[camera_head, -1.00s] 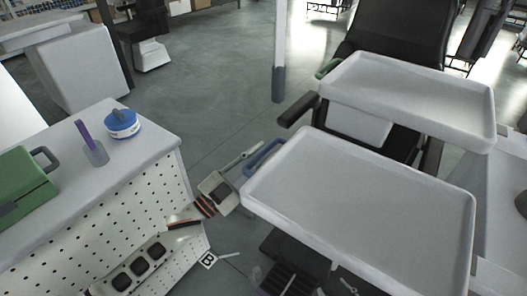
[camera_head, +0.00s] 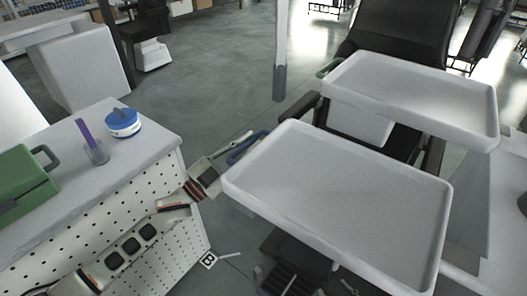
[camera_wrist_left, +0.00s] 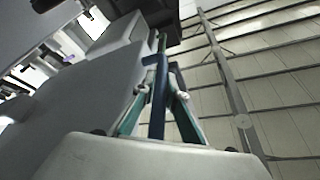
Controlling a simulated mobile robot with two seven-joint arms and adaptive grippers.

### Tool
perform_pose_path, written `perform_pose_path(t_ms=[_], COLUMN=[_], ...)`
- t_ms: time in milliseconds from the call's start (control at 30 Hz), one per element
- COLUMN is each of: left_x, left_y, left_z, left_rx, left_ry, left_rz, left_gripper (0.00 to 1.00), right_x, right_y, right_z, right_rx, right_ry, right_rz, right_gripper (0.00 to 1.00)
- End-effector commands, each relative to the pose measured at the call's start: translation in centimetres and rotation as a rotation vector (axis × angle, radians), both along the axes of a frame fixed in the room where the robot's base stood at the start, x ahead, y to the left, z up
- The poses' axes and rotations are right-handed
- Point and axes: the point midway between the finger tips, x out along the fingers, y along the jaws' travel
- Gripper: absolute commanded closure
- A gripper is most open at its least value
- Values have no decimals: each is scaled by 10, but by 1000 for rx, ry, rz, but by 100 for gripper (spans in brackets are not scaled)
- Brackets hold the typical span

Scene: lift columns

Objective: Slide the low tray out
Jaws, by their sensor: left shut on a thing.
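The near grey tray (camera_head: 340,190) has a blue handle (camera_head: 248,146) on its left edge. A second grey tray (camera_head: 410,95), with a green handle (camera_head: 329,68), sits behind it to the right. I cannot tell surely from the head view which tray is lower. My left gripper (camera_head: 233,153) is shut on the blue handle at the near tray's left side. In the left wrist view, the blue handle (camera_wrist_left: 158,95) runs between the two teal fingers, and a tray's underside fills the left. My right gripper is not in view.
A white counter (camera_head: 150,160) with a perforated front stands on the left, close to my left arm. It carries a green case (camera_head: 22,180), a cup (camera_head: 97,153) and a blue-and-white container (camera_head: 122,122). A black chair (camera_head: 400,30) stands behind the trays. Open floor (camera_head: 215,80) lies beyond.

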Motion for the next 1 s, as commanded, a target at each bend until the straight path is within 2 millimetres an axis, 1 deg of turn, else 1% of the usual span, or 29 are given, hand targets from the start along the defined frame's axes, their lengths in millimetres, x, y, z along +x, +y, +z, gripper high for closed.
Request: perform_pose_path(t_ms=[33,100,200,333,433,700,733,767,1000], left_x=[13,24,38,49,52,51,51,51,51], left_y=[17,33,52,67,71,71,70,70,71], left_z=[-2,-3,-3,-2,-1,1,0,0,1], left_rx=[7,6,4,2,0,0,0,0,-1], left_ry=[-2,-2,-1,0,1,0,0,0,0], left_rz=[7,7,5,3,1,-2,-2,-2,-1], left_gripper=[100,100,100,100,100,100,85,81,81], right_x=[-1,-3,-5,-6,-4,-2,-2,-2,-2], right_y=[0,0,0,0,-1,-1,-1,-1,-3], right_z=[-6,-12,-19,-24,-22,-18,-18,-19,-20], right_rx=[0,0,-1,-5,-6,-6,-6,-6,-10], right_ry=[4,8,13,17,13,6,6,6,8], right_rz=[0,0,0,1,1,1,1,1,1], right_gripper=[60,60,60,60,60,60,60,60,60])
